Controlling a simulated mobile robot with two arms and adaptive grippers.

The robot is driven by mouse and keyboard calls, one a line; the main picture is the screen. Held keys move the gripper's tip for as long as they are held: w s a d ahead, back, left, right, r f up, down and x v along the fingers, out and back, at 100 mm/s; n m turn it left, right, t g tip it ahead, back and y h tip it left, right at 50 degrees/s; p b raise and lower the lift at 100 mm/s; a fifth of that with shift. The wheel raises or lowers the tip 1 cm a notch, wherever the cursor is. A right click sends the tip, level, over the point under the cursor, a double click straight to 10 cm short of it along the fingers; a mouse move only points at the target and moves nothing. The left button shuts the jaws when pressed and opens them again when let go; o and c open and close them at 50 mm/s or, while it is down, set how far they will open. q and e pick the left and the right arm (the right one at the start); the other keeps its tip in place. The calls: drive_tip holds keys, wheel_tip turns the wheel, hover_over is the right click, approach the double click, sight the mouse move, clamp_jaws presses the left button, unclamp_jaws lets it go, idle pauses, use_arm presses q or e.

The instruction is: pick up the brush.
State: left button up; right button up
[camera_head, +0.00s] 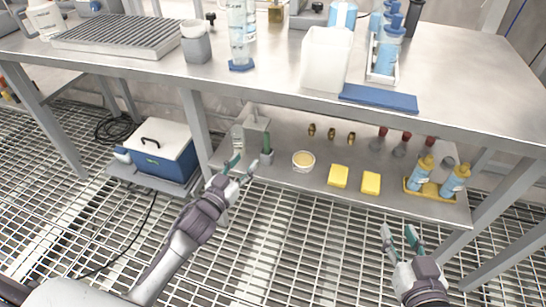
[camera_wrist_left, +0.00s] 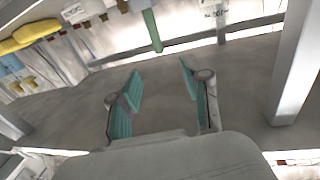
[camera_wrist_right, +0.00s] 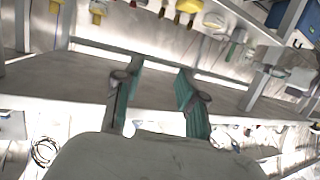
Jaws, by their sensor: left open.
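A slim green upright item (camera_head: 267,142), which looks like the brush, stands in a small grey holder (camera_head: 267,158) on the lower shelf. Its bristles cannot be made out. A green bar (camera_wrist_left: 151,30), probably the same item, shows beyond the fingers in the left wrist view. My left gripper (camera_head: 242,167) is open and empty, just left of and nearer than the green item, apart from it in the head view. The left fingers (camera_wrist_left: 160,72) are spread. My right gripper (camera_head: 399,233) is open and empty in front of the shelf's right part; its fingers (camera_wrist_right: 158,76) are apart.
The steel table top (camera_head: 270,85) overhangs the lower shelf (camera_head: 310,178). A grey box-like item (camera_head: 252,128), a round tub (camera_head: 303,161), yellow sponges (camera_head: 338,176) and bottles (camera_head: 420,172) stand on the shelf. A table leg (camera_head: 196,122) and a blue cooler (camera_head: 162,152) are at left.

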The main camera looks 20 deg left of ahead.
sight(265, 141)
use_arm(q)
drive_tip(key=w+d+b, duration=0.1)
drive_tip(key=w, duration=0.3)
drive_tip(key=w+d+b, duration=0.1)
drive_tip(key=w, duration=0.3)
drive_tip(key=w+f+b, duration=0.1)
drive_tip(key=w+b, duration=0.1)
drive_tip(key=w, duration=0.2)
drive_tip(key=shift+d, duration=0.4)
drive_tip(key=shift+w, duration=0.25)
clamp_jaws()
use_arm(e)
drive_tip(key=s+r+t+y, duration=0.1)
drive_tip(key=r+t+y, duration=0.1)
drive_tip(key=r+t, duration=0.3)
drive_tip(key=s+a+r+t+y, duration=0.1)
drive_tip(key=s+r+t+y, duration=0.1)
drive_tip(key=r+t, duration=0.4)
wheel_tip(265, 141, up, 5)
drive_tip(key=shift+a+f, duration=0.1)
drive_tip(key=shift+a, duration=0.2)
